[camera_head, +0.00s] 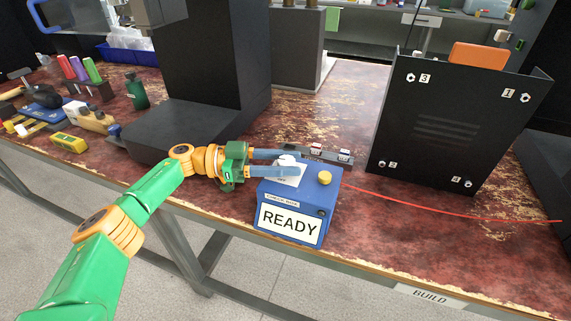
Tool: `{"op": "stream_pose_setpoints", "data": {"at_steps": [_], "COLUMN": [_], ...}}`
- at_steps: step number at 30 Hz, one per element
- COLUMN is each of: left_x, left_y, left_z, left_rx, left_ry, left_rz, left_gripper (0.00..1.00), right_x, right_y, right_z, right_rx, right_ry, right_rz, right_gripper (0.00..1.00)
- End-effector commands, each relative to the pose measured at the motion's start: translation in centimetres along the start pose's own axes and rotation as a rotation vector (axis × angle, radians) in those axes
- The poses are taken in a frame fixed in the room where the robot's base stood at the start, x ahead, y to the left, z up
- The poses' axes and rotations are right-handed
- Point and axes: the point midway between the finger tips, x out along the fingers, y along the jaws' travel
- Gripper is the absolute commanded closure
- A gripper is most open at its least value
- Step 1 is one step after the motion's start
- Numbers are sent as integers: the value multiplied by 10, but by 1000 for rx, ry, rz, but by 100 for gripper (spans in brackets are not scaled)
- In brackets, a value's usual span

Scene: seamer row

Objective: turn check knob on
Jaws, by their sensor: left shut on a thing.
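The blue check box (329,199) stands near the front edge of the bench, with a white plate reading READY on its front. The check knob (287,160) is a small white piece on top of the box at the left. A yellow button (324,178) sits on the box top to its right. My left gripper (296,163) reaches in from the left, low over the box top, its two blue fingers on either side of the knob and shut on it. The fingers hide part of the knob, so its setting cannot be told. My right gripper is not in view.
A black panel (450,125) with numbered screws stands at right. A red wire (440,208) runs right from the box. A dark machine (185,128) stands behind my left arm. Tools and a yellow block (69,142) lie at left. The bench front right is clear.

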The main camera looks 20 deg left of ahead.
Motion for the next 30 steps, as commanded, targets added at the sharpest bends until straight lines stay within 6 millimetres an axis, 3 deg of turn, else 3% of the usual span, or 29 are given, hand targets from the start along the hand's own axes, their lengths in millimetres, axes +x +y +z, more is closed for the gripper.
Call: {"op": "stream_pose_setpoints", "data": {"at_steps": [5,6,8,9,17,25,30], "left_x": [0,0,0,0,-1,-52,-70], "left_y": [0,0,0,0,0,-1,0], "left_z": [1,1,0,0,1,4,2], "left_rx": [-1,-1,-1,-1,0,0,-1], "left_ry": [-1,0,0,0,0,0,0], "left_rz": [2,2,1,1,0,-4,0], "left_gripper": [100,44,28,26,26,26,26], "right_x": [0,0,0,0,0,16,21], "right_y": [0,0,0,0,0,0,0], "right_z": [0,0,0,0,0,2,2], "right_rx": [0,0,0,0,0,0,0], "right_ry": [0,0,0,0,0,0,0], "right_rz": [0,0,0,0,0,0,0], "right_gripper": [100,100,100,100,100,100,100]}}
